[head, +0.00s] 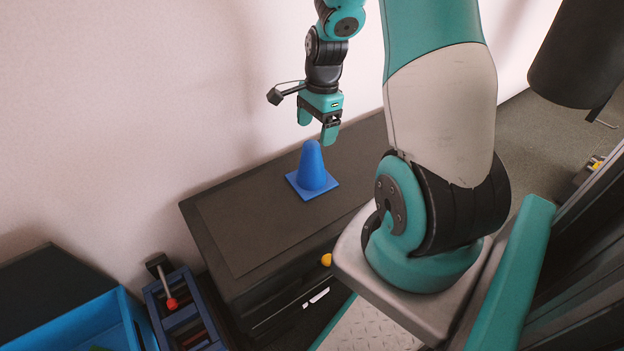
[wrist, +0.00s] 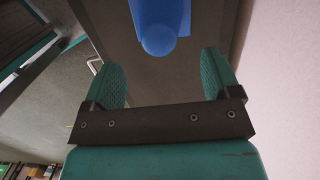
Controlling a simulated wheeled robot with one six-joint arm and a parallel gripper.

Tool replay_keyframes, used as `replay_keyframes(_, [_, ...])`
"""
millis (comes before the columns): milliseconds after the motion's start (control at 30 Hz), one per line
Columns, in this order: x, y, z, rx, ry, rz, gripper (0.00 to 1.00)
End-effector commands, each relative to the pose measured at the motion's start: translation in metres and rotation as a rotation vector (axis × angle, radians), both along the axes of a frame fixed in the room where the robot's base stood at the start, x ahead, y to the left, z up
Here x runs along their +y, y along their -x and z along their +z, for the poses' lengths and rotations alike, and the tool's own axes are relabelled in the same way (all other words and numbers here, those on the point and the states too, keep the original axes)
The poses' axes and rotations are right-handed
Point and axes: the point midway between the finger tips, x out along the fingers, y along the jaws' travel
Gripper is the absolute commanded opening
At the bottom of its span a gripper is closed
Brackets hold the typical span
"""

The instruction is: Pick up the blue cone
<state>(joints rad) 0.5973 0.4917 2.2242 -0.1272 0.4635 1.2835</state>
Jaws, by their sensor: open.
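My gripper (head: 317,134) is open and empty, pointing down just above the cone in the head view. In the wrist view, the cone (wrist: 158,30) shows its rounded tip just beyond my open fingertips (wrist: 168,62), roughly centred between them. Its base is partly cut off by the top of that view. The cone is apart from both fingers.
The cabinet top around the cone is clear. A yellow ball-like knob (head: 326,260) is at the cabinet's front. A blue bin (head: 92,322) and a dark blue rack with a red-knobbed lever (head: 171,303) stand at the lower left. The pale wall (head: 120,120) rises behind.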

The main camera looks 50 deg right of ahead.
Motion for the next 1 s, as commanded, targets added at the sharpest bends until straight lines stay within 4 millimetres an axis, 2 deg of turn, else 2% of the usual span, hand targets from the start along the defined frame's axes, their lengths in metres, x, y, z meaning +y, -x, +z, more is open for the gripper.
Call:
replay_keyframes(33, [0.001, 0.000, -0.010, 0.002, -0.001, 0.001, 0.83])
replay_keyframes(267, [0.004, -0.001, -0.021, 0.000, 0.000, 0.002, 0.83])
replay_keyframes(600, [0.015, -0.003, -0.067, 0.002, 0.000, 0.002, 0.83])
replay_keyframes(833, [0.015, -0.004, -0.066, 0.000, 0.000, 0.002, 0.83])
replay_keyframes(867, [0.015, -0.004, -0.066, 0.000, 0.000, 0.002, 0.78])
replay_keyframes(1000, [0.015, -0.004, -0.066, 0.000, 0.000, 0.002, 0.46])
